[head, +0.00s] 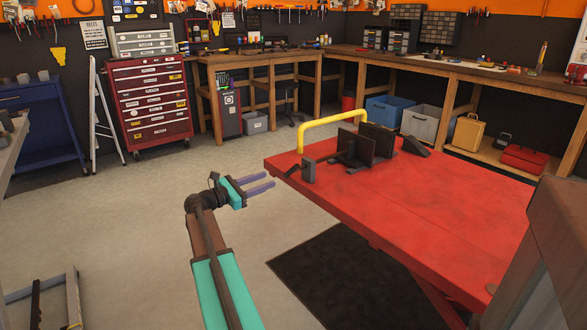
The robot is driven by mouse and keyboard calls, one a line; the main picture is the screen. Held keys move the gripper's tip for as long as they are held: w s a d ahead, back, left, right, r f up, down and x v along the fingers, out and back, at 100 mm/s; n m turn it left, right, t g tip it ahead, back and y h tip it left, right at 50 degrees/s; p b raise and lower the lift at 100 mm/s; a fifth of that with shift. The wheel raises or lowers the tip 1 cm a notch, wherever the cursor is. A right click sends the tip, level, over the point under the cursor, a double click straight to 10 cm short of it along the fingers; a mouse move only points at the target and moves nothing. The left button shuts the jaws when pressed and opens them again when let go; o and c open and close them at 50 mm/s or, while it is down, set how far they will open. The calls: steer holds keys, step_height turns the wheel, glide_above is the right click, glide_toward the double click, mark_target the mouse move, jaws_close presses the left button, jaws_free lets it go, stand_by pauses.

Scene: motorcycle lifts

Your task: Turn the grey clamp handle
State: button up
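The red lift table (420,215) stands at the right, with a dark wheel clamp (384,138) of upright plates near its far end. A small dark grey upright piece (308,171) stands at the table's left edge and looks like the clamp handle, though I cannot be sure. My gripper (273,180) has two purple fingers, which are parallel and apart with nothing between them. It is just left of the table's corner and the grey piece, not seen touching either.
A yellow hoop bar (333,122) rises behind the clamp. A dark wedge (415,146) lies to its right. A dark mat (345,280) is on the floor beside the lift. A brown post-like block (555,240) is close at the right. The floor left of my arm is mostly clear.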

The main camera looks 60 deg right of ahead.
mark_target(289, 172)
stand_by(0.3)
steer(key=b+x, duration=0.2)
steer(key=x, duration=1.2)
steer(key=shift+w, duration=0.1)
steer(key=shift+a, duration=0.1)
steer(key=shift+c, duration=0.3)
